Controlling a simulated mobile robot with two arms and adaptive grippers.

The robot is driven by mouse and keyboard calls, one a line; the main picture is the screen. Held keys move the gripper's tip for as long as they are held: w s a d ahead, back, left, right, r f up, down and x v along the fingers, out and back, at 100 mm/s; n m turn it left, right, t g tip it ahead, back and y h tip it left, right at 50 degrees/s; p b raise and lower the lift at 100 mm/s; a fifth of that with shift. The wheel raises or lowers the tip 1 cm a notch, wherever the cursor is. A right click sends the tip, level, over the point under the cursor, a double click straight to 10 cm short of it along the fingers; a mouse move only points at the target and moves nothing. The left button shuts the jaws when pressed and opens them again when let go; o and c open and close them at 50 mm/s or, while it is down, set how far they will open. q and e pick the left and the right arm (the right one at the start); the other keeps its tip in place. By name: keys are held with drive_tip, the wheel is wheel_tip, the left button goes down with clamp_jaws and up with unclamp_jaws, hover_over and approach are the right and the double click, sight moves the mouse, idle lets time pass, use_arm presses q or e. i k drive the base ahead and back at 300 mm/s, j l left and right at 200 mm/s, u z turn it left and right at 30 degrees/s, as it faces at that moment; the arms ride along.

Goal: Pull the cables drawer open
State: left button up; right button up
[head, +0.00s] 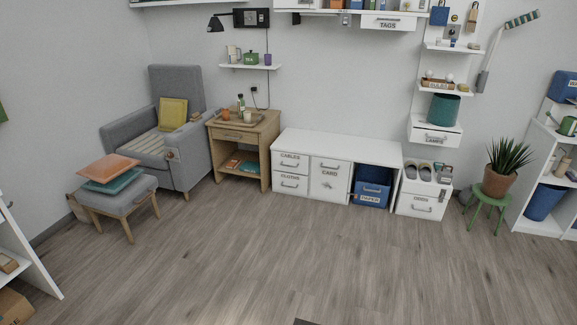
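The cables drawer (290,162) is the upper left front of the low white desk (338,146) against the back wall. It carries a "CABLES" label and a grey bar handle, and its front looks flush with the desk, so it appears shut. Below it is the cloths drawer (290,185), and to its right is a white "CARD" door (328,181). Neither of my grippers shows in the head view. The desk stands some distance away across the floor.
The wooden floor (270,255) before the desk is clear. A wooden side table (262,128) stands close left of the desk, with a grey armchair (180,85) and cushioned footstool (122,198) further left. A green stool (489,199) with a plant stands at right.

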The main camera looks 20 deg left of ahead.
sight(282, 160)
drive_tip(key=j, duration=0.55)
drive_tip(key=k+j, duration=0.1)
drive_tip(key=j, duration=0.45)
drive_tip(key=i+j, duration=0.1)
drive_tip(key=j, duration=0.25)
drive_tip(key=i+j, duration=0.1)
drive_tip(key=j, duration=0.3)
drive_tip(key=i+j, duration=0.1)
drive_tip(key=j, duration=0.25)
drive_tip(key=i+j+z, duration=0.1)
drive_tip(key=j, duration=0.3)
drive_tip(key=i+j, duration=0.25)
drive_tip(key=i, duration=0.15)
drive_tip(key=i+j, duration=0.25)
drive_tip(key=i, duration=0.2)
drive_tip(key=i+j, duration=0.25)
drive_tip(key=i, duration=0.15)
drive_tip(key=z, duration=0.05)
